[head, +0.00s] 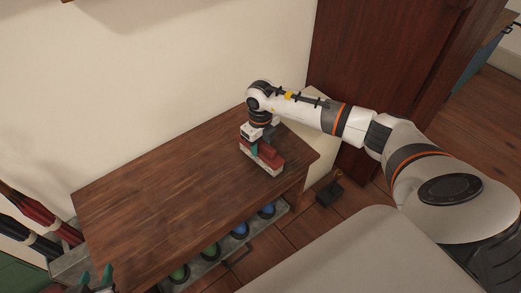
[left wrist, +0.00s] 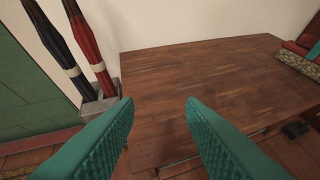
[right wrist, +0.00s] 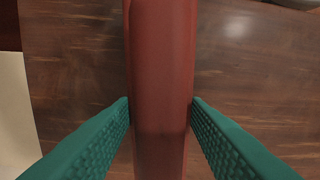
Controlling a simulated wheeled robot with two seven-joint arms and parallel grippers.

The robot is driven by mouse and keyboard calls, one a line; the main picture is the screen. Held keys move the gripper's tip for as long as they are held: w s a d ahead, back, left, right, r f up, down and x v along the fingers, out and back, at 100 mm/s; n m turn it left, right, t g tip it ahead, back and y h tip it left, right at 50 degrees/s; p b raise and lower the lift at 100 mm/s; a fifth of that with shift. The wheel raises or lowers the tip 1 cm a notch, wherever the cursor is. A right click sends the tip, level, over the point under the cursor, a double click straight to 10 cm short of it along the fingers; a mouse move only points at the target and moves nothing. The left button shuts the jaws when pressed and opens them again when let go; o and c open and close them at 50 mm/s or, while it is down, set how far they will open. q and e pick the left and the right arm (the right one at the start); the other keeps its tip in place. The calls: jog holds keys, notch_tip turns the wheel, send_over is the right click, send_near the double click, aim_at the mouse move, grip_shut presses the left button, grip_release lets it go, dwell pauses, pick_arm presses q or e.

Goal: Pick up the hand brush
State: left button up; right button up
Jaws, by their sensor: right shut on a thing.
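The hand brush has a dark red body (head: 268,154) and pale bristles (head: 262,169). It is at the right end of the wooden tabletop (head: 165,195); I cannot tell whether it touches the wood. My right gripper (head: 255,150) is above it, with its teal fingers shut on the red handle, which runs between them in the right wrist view (right wrist: 161,80). Part of the brush shows at the right edge of the left wrist view (left wrist: 300,66). My left gripper (left wrist: 159,104) is open and empty near the table's left end, low in the head view (head: 96,279).
A red and a black closed umbrella (left wrist: 88,40) stand in a grey holder (left wrist: 98,108) left of the table. A lower shelf holds several green and blue round things (head: 240,229). A dark object (head: 328,194) is on the floor at right. Most of the tabletop is bare.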

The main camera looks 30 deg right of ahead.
jog(key=shift+r, duration=0.1)
